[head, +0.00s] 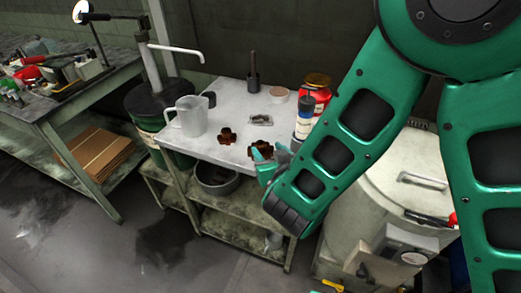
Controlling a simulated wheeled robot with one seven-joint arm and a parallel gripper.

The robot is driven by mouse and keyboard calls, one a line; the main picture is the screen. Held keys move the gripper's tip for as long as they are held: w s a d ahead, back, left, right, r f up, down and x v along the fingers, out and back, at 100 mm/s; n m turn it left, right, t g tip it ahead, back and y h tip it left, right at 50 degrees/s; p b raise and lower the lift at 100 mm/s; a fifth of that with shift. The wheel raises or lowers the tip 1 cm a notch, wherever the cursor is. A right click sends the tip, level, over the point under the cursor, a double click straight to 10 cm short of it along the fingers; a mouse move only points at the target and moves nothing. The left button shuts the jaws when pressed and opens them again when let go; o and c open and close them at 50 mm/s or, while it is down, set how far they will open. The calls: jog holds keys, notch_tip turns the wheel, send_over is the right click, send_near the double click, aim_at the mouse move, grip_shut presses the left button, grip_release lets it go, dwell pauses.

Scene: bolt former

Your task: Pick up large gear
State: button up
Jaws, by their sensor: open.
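Two brown, rusty toothed pieces lie near the front edge of the pale table (232,92). The right one looks like the large gear (261,147); the other, a smaller-looking gear (226,136), lies to its left. My gripper (266,158) is at the right gear, with its teal fingers overlapping the gear's lower edge in the head view. The gripper is open. My green arm hides most of the gripper, and I cannot tell whether the fingers touch the gear.
A clear pitcher (189,116) stands left on the table. A small metal dish (261,120), a dark upright tool (253,76), a red jar (316,86) and a blue-capped bottle (305,117) stand behind or right. A dark pot (217,180) sits on the shelf below.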

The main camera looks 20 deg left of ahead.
aim_at(261, 143)
jog(key=x, duration=0.5)
jog(key=shift+s, duration=0.1)
grip_shut()
